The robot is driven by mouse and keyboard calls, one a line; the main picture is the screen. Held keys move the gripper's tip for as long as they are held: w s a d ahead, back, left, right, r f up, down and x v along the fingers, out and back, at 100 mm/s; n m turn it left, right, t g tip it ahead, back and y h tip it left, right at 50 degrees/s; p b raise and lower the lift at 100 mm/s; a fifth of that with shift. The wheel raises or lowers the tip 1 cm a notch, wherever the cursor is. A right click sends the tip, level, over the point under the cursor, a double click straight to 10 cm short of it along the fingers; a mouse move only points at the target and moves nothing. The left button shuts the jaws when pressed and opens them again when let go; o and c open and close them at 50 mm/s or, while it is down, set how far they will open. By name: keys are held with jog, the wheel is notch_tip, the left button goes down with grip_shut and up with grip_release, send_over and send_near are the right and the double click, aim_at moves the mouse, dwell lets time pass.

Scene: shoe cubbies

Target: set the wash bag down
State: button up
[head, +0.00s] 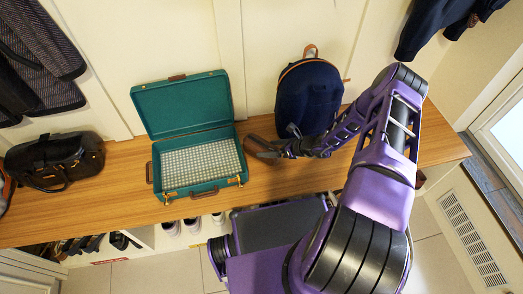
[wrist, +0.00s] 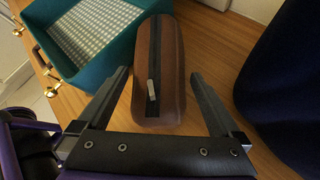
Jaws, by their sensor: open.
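The wash bag (wrist: 171,88) is a brown rounded pouch with a black zip strip and a pale zip pull. In the wrist view it lies on the wooden bench (wrist: 215,52), between the spread fingers of my gripper (wrist: 160,74). Gaps show between the bag and both fingers.
An open teal suitcase (head: 186,103) with a checked lining stands left of the bag. A navy backpack (head: 309,97) stands to the right, against the wall. A black handbag (head: 52,161) sits at the far left. Shoes (head: 193,224) fill cubbies below the bench.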

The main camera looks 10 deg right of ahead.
jog(key=x, duration=0.4)
jog(key=shift+w+a+b, duration=0.15)
jog(key=shift+w+b, duration=0.1)
jog(key=shift+b, duration=0.1)
jog(key=shift+c, duration=0.3)
jog(key=c, duration=1.3)
